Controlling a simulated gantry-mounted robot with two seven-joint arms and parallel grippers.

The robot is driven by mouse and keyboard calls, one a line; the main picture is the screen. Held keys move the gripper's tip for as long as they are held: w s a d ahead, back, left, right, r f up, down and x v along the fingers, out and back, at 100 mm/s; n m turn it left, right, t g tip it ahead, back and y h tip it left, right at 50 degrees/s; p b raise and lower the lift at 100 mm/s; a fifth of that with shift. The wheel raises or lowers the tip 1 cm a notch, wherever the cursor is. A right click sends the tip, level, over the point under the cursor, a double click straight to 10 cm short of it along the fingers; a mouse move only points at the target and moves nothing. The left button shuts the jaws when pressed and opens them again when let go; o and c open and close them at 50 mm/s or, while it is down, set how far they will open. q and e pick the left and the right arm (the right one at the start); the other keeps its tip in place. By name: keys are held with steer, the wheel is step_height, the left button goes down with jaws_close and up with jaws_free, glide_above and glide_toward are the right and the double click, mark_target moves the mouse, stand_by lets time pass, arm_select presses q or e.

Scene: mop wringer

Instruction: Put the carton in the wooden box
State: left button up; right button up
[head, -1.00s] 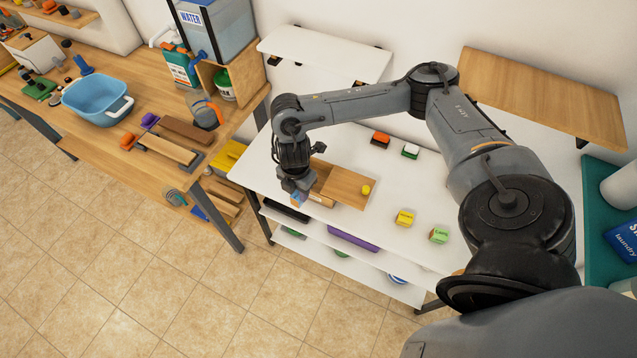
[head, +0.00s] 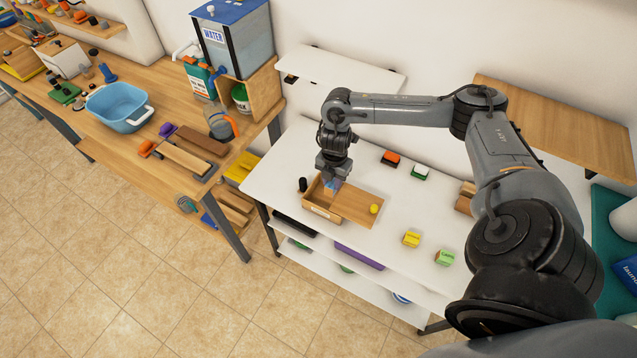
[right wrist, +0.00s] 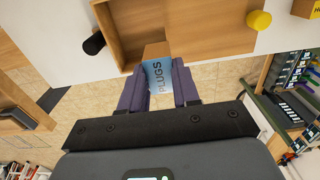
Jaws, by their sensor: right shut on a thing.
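The small blue carton marked "PLUGS" (right wrist: 160,78), with a brown side, is between the two fingers of my right gripper (right wrist: 160,92). In the head view my right gripper (head: 332,179) points down over the open left part of the wooden box (head: 319,211), and the carton (head: 331,187) shows below the fingers. I cannot tell how far the carton is above the box floor. The box's wooden lid (head: 356,207) with a yellow knob (head: 374,208) covers the right part. My left gripper is out of view.
The box stands on a white table (head: 300,155). A black cylinder (head: 303,184) stands close to the box's left side. A yellow block (head: 411,239) and a green block (head: 445,257) lie to the right. A wooden workbench (head: 150,80) stands at the left.

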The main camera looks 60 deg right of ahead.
steer(key=shift+w+d+f+p, duration=0.1)
steer(key=shift+w+d+f, duration=0.2)
steer(key=shift+w+f, duration=0.9)
steer(key=shift+w+d+f+p, duration=0.2)
steer(key=shift+w+f, duration=0.65)
steer(key=shift+f, duration=0.6)
steer(key=shift+w+d+f+p, duration=0.1)
steer(key=shift+w+d+f, duration=0.25)
steer(key=shift+w+f, duration=0.85)
steer(key=shift+s+f, duration=0.1)
steer(key=shift+s, duration=0.05)
